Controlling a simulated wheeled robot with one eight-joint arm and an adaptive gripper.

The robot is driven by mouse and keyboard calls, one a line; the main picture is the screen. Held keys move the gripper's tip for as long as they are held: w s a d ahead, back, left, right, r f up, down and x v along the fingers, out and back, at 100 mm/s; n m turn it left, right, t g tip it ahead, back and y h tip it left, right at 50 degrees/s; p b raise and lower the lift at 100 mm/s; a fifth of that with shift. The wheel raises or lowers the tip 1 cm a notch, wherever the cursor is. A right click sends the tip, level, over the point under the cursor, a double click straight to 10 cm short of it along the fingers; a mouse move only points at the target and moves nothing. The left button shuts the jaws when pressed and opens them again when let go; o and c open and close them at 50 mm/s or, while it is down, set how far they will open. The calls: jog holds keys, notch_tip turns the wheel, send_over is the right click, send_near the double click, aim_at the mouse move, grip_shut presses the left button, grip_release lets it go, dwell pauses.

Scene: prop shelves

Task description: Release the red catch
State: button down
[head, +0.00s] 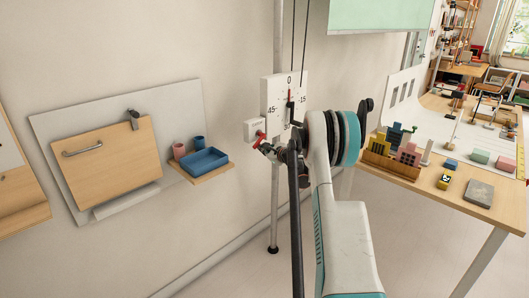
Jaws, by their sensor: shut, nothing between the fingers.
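The red catch (261,137) is small and sits at a white block (252,129), left of and below a white dial board (285,97) with numbers and a dark pointer. The board is on an upright pole near the wall. My gripper (268,149) is dark and shut with nothing in it. It is beside the catch, just below and to its right in the picture. I cannot tell whether its fingertips touch the catch. My arm covers the board's lower right part.
A table (398,164) with toy blocks stands to the right. On the left wall are a panel (42,124) with a wooden door (105,163), and a small shelf (217,173) with a blue tray (204,161) and cups. Two dark cords hang above the board.

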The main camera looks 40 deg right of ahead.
jog(key=shift+a+r+m+y, duration=0.2)
jog(key=shift+a+m+y, duration=0.1)
jog(key=shift+m, duration=0.3)
jog(key=r+m+y, duration=0.1)
jog(key=a+m+y, duration=0.1)
jog(key=m, duration=0.1)
jog(key=a+r+m+y+p, duration=0.1)
jog(key=shift+s+a+r+m+g, duration=0.1)
jog(key=shift+r+m+g, duration=0.2)
jog(key=shift+m, duration=0.1)
jog(key=r+m, duration=0.1)
jog(key=m+y, duration=0.1)
jog(key=shift+a+r+m+p, duration=0.25)
jog(key=shift+r+m+p, duration=0.05)
jog(key=shift+r+m, duration=0.1)
jog(key=shift+a+f+b, duration=0.2)
jog(key=shift+f+b, duration=0.15)
jog(key=shift+f, duration=0.2)
jog(key=p, duration=0.1)
send_near(256, 145)
jog(key=shift+s+a+f, duration=0.85)
jog(key=shift+s, duration=0.25)
